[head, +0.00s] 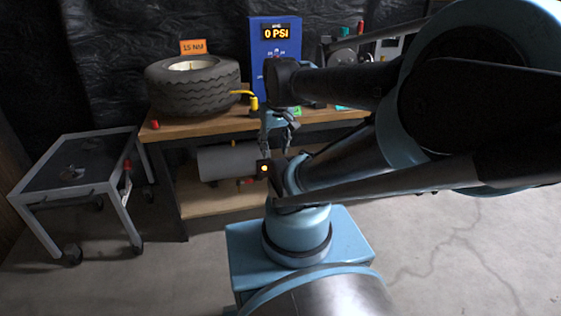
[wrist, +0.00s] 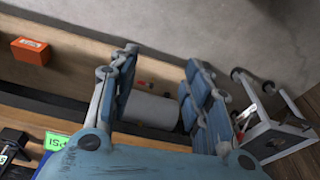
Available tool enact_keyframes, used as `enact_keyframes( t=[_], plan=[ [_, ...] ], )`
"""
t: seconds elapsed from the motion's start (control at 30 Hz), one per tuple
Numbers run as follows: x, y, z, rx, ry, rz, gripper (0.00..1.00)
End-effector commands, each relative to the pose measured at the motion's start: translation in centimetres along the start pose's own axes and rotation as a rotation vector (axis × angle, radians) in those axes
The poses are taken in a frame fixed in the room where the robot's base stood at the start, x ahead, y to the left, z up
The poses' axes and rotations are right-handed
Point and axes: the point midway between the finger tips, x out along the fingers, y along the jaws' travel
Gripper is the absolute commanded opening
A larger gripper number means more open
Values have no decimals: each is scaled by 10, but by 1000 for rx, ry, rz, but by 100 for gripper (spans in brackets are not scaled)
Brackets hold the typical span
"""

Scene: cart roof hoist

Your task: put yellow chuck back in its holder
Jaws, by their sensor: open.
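The yellow chuck (head: 253,103) is a small upright yellow piece near the front of the workbench, between the tire and the blue inflator. A yellow hose (head: 241,92) runs from its top left toward the tire. I cannot tell what it rests in, and no separate holder is clear. My gripper (head: 275,128) is just right of the chuck and lower, partly hidden by my arm. In the wrist view my gripper (wrist: 163,88) has its fingers wide apart with nothing between them. The chuck does not show in the wrist view.
The tire (head: 160,90) lies on the workbench (head: 195,127). The blue inflator (head: 262,55) reads 0 PSI. A grey cylinder (head: 225,162) lies on the lower shelf, also behind my fingers in the wrist view (wrist: 150,108). A cart (head: 70,160) stands left. Floor at right is clear.

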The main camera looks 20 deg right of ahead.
Motion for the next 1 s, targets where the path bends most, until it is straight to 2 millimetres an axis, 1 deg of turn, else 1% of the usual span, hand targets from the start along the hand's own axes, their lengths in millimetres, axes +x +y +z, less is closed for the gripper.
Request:
enact_keyframes(
  t=[0.03, 0.1, 0.13, 0.2, 0.3, 1.0],
  plan=[
    [7, -1, 13, 17, -2, 7, 44],
    [15, 0, 26, 45, -4, 17, 44],
    [17, 0, 30, 54, -4, 21, 44],
    [22, 9, 39, 73, -6, 28, 44],
    [27, 11, 46, 91, -6, 34, 44],
    [28, 10, 47, 93, -6, 35, 44]
  ],
)
